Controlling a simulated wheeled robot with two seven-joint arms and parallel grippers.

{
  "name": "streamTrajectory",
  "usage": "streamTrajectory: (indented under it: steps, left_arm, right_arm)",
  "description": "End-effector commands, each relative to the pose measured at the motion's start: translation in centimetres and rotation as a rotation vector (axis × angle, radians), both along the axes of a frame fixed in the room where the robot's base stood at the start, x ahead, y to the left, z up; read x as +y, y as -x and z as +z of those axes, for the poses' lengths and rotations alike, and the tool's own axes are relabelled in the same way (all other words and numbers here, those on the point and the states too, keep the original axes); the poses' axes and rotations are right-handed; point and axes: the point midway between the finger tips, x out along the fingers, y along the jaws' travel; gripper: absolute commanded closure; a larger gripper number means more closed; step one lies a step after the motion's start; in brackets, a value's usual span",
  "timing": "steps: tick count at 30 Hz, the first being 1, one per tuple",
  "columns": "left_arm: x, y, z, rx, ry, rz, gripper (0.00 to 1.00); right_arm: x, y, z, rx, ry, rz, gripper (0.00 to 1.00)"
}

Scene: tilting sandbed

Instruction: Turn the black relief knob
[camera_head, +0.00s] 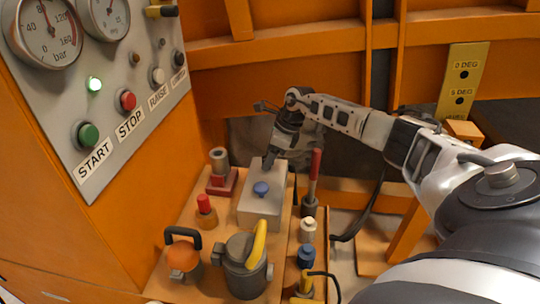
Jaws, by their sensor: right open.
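I cannot clearly make out a black relief knob. A grey block (262,207) on the bench has a blue knob (261,189) on its top. My right gripper (271,156) reaches in from the right and points down over the far end of this block. It is open. A narrow dark shape at its tip meets the block's far top edge in the picture; I cannot tell whether it is a finger or a knob, or whether it touches. The gripper hides what lies right behind it. My left gripper is not in view.
A red lever (314,178) stands close right of the block. A grey pump-like body (243,268) with a yellow handle and several small fittings crowd the bench (205,282).

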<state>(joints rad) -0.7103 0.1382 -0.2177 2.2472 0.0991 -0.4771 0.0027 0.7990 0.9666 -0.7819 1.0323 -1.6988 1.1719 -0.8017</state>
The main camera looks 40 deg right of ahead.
Motion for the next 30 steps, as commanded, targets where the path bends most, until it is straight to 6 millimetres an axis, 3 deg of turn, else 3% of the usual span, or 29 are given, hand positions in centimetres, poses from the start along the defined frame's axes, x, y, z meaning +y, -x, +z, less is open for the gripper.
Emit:
streamTrajectory:
  steps: [8, 12, 13, 19, 30]
  left_arm:
    - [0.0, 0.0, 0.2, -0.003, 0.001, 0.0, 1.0]
    - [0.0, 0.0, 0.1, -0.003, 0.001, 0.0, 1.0]
    - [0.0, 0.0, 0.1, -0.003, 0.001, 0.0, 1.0]
    - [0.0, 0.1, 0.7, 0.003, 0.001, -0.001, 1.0]
    - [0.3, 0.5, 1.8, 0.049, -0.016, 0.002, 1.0]
  right_arm:
    - [0.1, 0.0, -0.1, 0.0, 0.0, 0.0, 0.47]
    - [0.1, 0.0, -0.1, 0.0, 0.0, 0.0, 0.86]
    - [0.1, 0.0, -0.1, 0.0, 0.0, 0.0, 0.89]
    - [0.1, 0.0, 0.2, 0.001, 0.001, -0.037, 0.89]
    - [0.3, 0.1, 0.2, 0.001, 0.0, -0.346, 0.89]
